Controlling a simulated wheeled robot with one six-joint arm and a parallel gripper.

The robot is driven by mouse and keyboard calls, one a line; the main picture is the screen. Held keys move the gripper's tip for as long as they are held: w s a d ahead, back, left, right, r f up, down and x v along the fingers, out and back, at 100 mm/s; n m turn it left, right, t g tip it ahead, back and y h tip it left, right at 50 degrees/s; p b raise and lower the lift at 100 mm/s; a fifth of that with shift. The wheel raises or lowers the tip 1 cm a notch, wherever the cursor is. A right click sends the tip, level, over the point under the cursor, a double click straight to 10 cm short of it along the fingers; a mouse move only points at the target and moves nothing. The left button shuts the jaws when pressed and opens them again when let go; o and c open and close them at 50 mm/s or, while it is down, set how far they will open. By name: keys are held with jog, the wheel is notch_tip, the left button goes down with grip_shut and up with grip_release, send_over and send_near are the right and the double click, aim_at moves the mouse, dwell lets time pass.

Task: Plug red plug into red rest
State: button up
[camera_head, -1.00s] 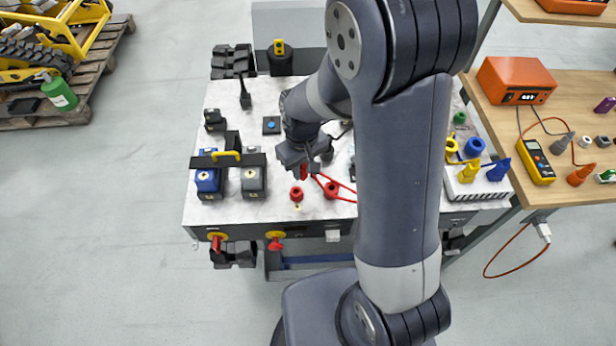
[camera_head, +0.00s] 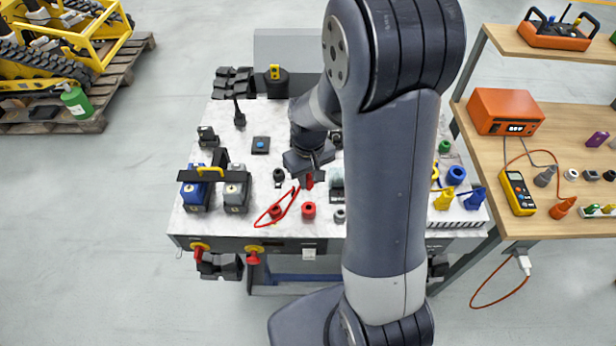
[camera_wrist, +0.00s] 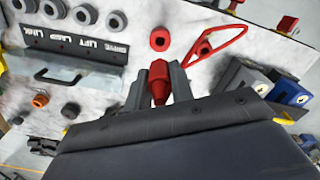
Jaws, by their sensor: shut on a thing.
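The red plug (camera_wrist: 159,80) is held between the fingers of my gripper (camera_wrist: 158,92), which is shut on it. In the head view the plug (camera_head: 309,181) hangs below my gripper (camera_head: 308,172), over the light bench top. A round red socket (camera_head: 309,211) with a dark hole lies just in front of the plug; it shows in the wrist view (camera_wrist: 160,40) beyond the plug's tip, apart from it. A second red round piece (camera_head: 276,212) sits to its left. I cannot tell which is the red rest. A red cable loop (camera_wrist: 215,45) lies beside the plug.
Blue and grey carriers (camera_head: 196,190) with a yellow handle stand on the left of the bench. Red knobs (camera_head: 254,256) stick out of the front edge. Yellow and blue plugs (camera_head: 474,198) stand at the right. My arm hides the bench's right middle.

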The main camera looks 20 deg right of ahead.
jog(key=shift+f+b, duration=2.3)
jog(key=shift+f, duration=0.65)
jog(key=shift+f+b, duration=2.05)
jog(key=shift+f, duration=0.2)
jog(key=o, duration=1)
jog(key=shift+o, duration=0.2)
jog(key=shift+r, duration=0.1)
notch_tip(320, 180, up, 11)
jog(key=shift+f, duration=0.2)
jog(key=shift+f, duration=0.1)
